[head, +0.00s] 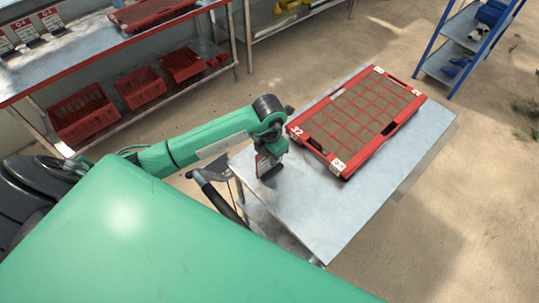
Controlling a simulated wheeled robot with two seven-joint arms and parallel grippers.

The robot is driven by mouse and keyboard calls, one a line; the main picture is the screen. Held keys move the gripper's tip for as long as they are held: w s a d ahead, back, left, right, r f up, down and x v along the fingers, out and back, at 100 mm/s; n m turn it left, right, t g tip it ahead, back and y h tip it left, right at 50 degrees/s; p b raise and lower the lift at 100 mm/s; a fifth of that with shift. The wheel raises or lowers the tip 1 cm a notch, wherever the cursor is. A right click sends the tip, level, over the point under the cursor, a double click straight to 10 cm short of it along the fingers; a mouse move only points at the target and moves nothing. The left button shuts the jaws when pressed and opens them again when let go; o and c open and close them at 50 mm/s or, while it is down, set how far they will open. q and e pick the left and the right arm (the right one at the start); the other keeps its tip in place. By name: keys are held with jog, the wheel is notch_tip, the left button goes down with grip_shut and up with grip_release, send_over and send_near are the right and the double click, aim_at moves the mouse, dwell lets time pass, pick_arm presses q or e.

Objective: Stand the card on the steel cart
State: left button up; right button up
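My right gripper is not in view.
A red tray (345,166) with a brown gridded filling lies on the cart's far part. The cart's near part is clear. A bench (70,62) with standing cards and red crates (84,114) below is at the left. A blue shelf rack (434,62) stands at the upper right.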

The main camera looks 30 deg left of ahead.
pick_arm(q)
jog(key=shift+r+b, duration=0.35)
jog(key=shift+r, duration=0.1)
notch_tip(320, 180, up, 10)
jog(key=b, duration=0.3)
jog(key=shift+r, duration=0.65)
